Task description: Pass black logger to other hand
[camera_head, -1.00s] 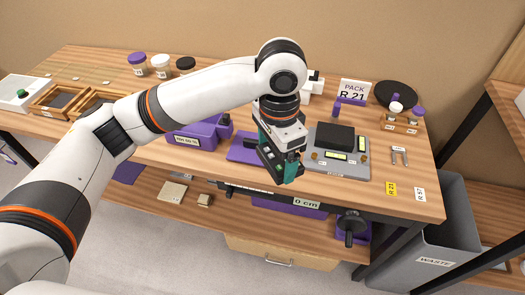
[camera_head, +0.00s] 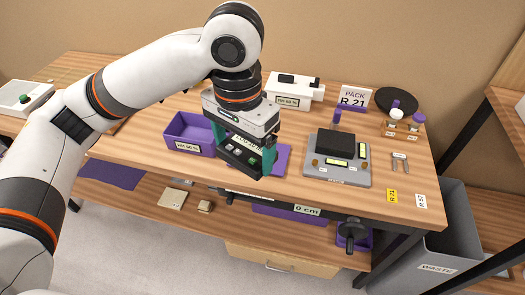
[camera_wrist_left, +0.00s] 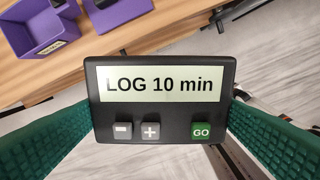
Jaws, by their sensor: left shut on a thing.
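The black logger (camera_wrist_left: 165,102) fills the middle of the left wrist view. Its screen reads "LOG 10 min", with minus, plus and a green GO button below. My left gripper (camera_wrist_left: 165,125) is shut on it, a green finger against each side. In the head view the logger (camera_head: 238,160) hangs between the fingers of my left gripper (camera_head: 242,150), in front of the purple mat near the bench's front edge. My right gripper is in neither view.
A purple bin (camera_head: 188,135) stands left of the gripper on the wooden bench (camera_head: 130,145). A grey scale (camera_head: 322,170) with a black block (camera_head: 336,144) is to the right. A white device (camera_head: 295,88) stands behind. A grey waste bin (camera_head: 440,235) is at the right.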

